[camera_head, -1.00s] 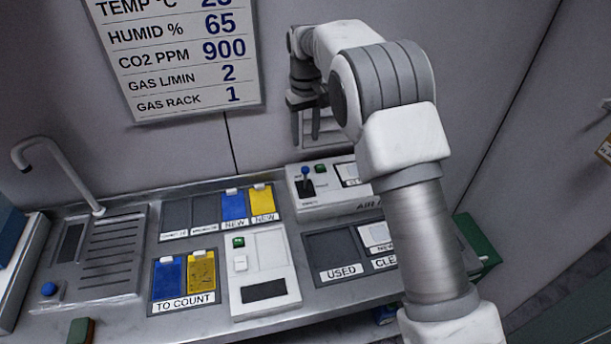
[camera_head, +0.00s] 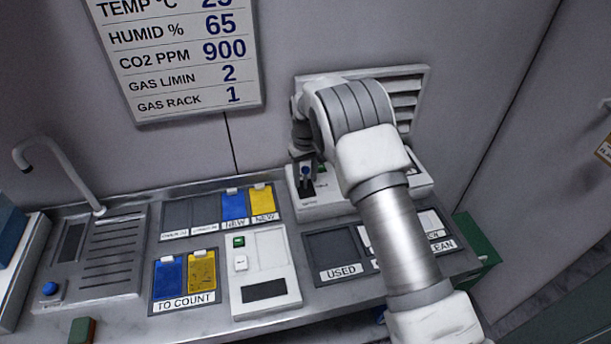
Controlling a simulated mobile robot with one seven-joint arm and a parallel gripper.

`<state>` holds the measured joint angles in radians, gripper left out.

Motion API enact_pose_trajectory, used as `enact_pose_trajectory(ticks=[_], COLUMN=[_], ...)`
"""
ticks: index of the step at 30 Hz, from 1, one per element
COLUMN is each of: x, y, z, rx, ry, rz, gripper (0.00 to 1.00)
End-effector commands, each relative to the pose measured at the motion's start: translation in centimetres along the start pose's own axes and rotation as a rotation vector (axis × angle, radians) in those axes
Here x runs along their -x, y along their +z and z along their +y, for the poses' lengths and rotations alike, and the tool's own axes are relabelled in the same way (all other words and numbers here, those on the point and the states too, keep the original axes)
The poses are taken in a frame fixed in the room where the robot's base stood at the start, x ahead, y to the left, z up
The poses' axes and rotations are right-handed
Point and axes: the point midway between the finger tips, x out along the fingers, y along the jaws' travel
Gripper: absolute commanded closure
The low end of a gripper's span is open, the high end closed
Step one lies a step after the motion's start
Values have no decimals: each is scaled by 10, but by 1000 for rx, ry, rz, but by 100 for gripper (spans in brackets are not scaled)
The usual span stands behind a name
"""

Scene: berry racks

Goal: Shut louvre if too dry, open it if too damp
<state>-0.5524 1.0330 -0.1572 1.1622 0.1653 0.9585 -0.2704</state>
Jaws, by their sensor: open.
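The louvre (camera_head: 405,100) is a grey slatted frame on the wall behind my arm. Its right slats show with dark gaps between them; my arm hides the rest. A white control box (camera_head: 325,211) stands on the bench below it, with a blue-knobbed lever (camera_head: 306,171) in a dark slot at its left. My gripper (camera_head: 305,164) points down at the lever knob, open; I cannot tell whether it touches it. The wall sign (camera_head: 185,55) reads HUMID % 65.
The bench holds a white device (camera_head: 263,270) with a green button, blue and yellow cards in a TO COUNT tray (camera_head: 182,303), and a USED tray (camera_head: 333,255). A tap (camera_head: 65,175) and sink stand at left. A green bin (camera_head: 478,240) is at the right end.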

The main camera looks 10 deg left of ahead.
Motion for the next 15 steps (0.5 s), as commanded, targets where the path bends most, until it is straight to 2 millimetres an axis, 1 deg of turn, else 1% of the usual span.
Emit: enact_pose_trajectory(ticks=[4, 8, 9, 11, 12, 13, 15], x=[0, 0, 0, 0, 0, 0, 1], y=[0, 0, 0, 0, 0, 0, 0], z=[0, 0, 0, 0, 0, 0, 0], rx=[0, 0, 0, 0, 0, 0, 0], ry=[0, 0, 0, 0, 0, 0, 0], rz=[0, 0, 0, 0, 0, 0, 0], gripper=[50, 73, 80, 91, 98, 100, 100])
